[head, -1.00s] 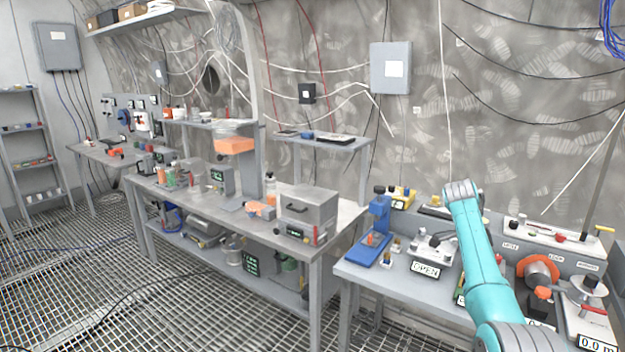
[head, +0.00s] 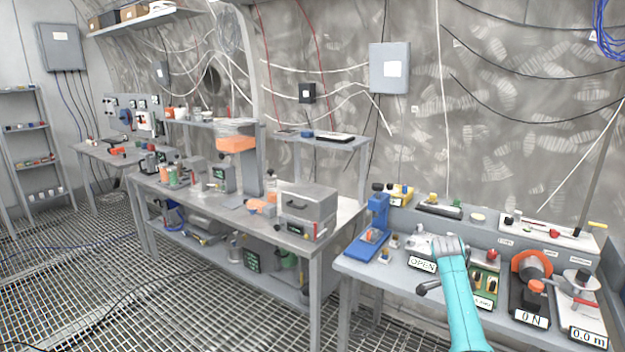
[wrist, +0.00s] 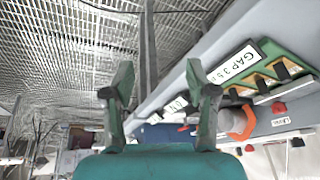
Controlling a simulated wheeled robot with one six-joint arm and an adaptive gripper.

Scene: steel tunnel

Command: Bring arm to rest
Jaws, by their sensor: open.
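My teal arm (head: 456,300) rises from the lower right of the head view, with its grey upper joint (head: 448,245) in front of the right workbench. In the wrist view my gripper (wrist: 165,92) shows two dark green fingers spread well apart, with nothing between them. Beyond the fingers are the edge of a grey bench and the grated floor. In the head view the gripper is mostly hidden by the arm; a dark part to the left of the arm may belong to it.
The right workbench (head: 350,268) bears a blue press (head: 373,232), an OPEN sign (head: 422,264), an orange ring device (head: 531,266) and a 0.0 m display (head: 588,338). A grey metal box (head: 306,207) stands on the left bench. Grated floor (head: 200,310) lies clear in front.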

